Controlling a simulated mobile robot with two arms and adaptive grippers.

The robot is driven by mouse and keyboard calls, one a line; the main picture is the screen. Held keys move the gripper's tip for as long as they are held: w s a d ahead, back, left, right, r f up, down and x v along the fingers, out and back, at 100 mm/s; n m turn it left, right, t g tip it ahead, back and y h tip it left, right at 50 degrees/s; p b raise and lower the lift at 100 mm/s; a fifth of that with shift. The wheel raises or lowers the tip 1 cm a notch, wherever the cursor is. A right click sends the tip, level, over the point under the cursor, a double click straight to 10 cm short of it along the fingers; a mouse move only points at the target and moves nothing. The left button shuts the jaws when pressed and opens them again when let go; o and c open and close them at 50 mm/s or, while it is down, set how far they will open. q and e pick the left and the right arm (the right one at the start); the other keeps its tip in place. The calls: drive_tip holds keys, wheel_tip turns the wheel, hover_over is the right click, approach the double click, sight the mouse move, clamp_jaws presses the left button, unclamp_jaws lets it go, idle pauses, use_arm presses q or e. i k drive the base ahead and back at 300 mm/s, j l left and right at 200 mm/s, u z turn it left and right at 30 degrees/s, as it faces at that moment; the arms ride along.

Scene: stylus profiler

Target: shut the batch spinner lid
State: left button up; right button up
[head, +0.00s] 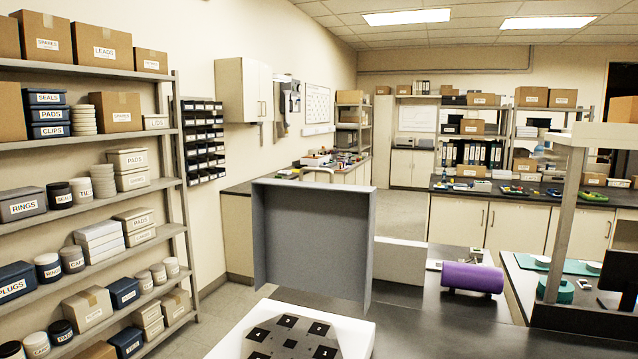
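The batch spinner (235,343) is a white unit at the bottom centre of the head view. The spinner's front is cut off by the frame's lower edge. Neither of my grippers shows in this view.
A purple roll (472,277) lies on the dark bench (425,325) right of the spinner. A low white block (399,261) stands behind the lid. A framed post (562,225) rises at right. Loaded shelves (95,72) line the left wall.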

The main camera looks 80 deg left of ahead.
sight(316, 237)
drive_tip(key=u, duration=2.75)
